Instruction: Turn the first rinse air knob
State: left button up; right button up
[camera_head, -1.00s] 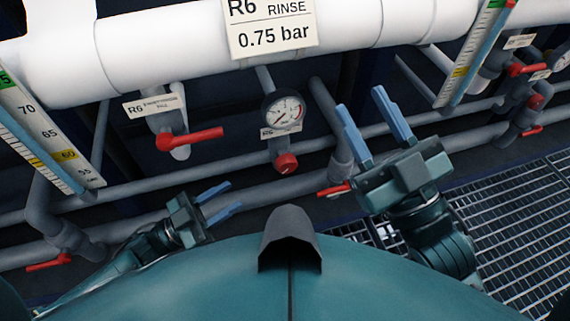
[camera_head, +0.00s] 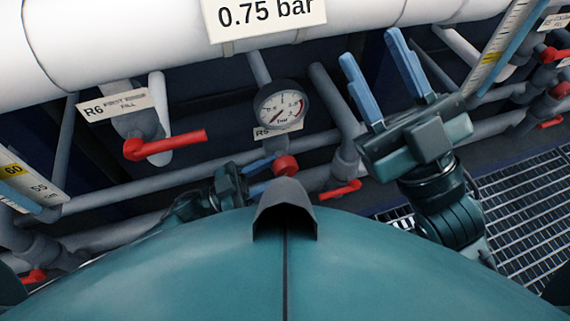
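The red round air knob (camera_head: 286,165) sits on a grey pipe below a round pressure gauge (camera_head: 281,106), under the "0.75 bar" sign (camera_head: 266,14). My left gripper (camera_head: 267,174) is just left of the knob, its blue fingers apart and pointing toward it. The fingertips look close to the knob; I cannot tell whether they touch it. My own teal body hides part of this gripper's lower side. My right gripper (camera_head: 370,47) is open and empty, raised to the right of the gauge, fingers pointing up.
A red lever valve (camera_head: 165,144) labelled "R6 first rinse fill" (camera_head: 115,103) is left of the gauge. Another red lever (camera_head: 340,189) is low, right of the knob. A thick white pipe (camera_head: 120,45) crosses above. Metal grating (camera_head: 520,200) is at right.

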aim_at(285, 165)
pick_arm(q)
jog(key=shift+x, duration=1.9)
pick_arm(e)
jog(key=shift+s+r+n+y, duration=0.2)
jog(key=shift+r+n+y, duration=0.3)
jog(key=shift+n+y, duration=0.2)
pick_arm(q)
jog(key=shift+c, duration=0.5)
